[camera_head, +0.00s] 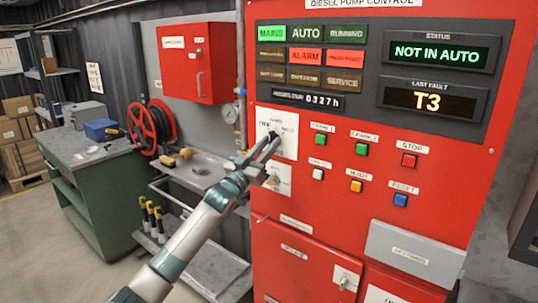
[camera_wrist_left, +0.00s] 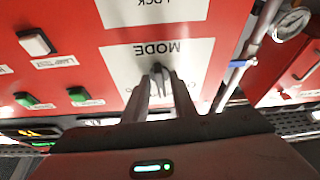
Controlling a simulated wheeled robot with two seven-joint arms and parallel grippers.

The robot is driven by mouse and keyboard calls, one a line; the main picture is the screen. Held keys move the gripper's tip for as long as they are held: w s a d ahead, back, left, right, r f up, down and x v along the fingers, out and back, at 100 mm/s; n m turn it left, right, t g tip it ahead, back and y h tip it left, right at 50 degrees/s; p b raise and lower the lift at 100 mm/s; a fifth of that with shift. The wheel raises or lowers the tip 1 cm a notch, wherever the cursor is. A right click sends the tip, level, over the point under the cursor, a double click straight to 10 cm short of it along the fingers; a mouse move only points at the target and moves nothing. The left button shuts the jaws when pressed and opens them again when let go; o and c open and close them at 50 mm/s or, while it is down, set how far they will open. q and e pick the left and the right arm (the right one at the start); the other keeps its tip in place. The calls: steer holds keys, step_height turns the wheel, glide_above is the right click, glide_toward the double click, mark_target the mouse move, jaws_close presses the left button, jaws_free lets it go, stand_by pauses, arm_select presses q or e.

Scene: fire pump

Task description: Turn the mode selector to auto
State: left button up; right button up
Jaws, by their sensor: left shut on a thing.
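The mode selector is a small dark knob on a white plate labelled MODE (camera_wrist_left: 190,60), which appears upside down in the left wrist view. The plate (camera_head: 289,120) also shows in the head view, on the left of the red pump panel. My left gripper (camera_head: 270,148) reaches up to this plate from the lower left. In the left wrist view its fingertips (camera_wrist_left: 159,76) are closed around the knob (camera_wrist_left: 158,69). The fingers hide much of the knob and part of the plate's lettering, so its setting cannot be read. My right gripper is not in view.
The status display (camera_head: 437,53) reads NOT IN AUTO. Below the mode plate is another white plate (camera_head: 284,172) labelled LOCK in the wrist view. Several push buttons sit to the right, including red STOP (camera_head: 409,160). A pipe with a gauge (camera_head: 229,114) stands left of the panel.

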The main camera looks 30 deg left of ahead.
arm_select(q)
steer(key=m, duration=0.1)
steer(key=m+h, duration=0.1)
steer(key=m, duration=0.1)
steer(key=m+h+b, duration=0.1)
steer(key=shift+a, duration=0.25)
steer(key=shift+a+r+m+g+h+p, duration=0.1)
steer(key=shift+m+g+h+p, duration=0.4)
steer(key=shift+m, duration=1.35)
steer(key=shift+a+r+m+g+h+p, duration=0.15)
steer(key=shift+m+g+h, duration=0.35)
steer(key=shift+m+h, duration=0.95)
steer(key=shift+d+m+g+h+p, duration=0.1)
steer(key=shift+m+g+h+p, duration=0.35)
steer(key=shift+m, duration=1.75)
steer(key=o, duration=0.7)
steer(key=shift+f, duration=0.15)
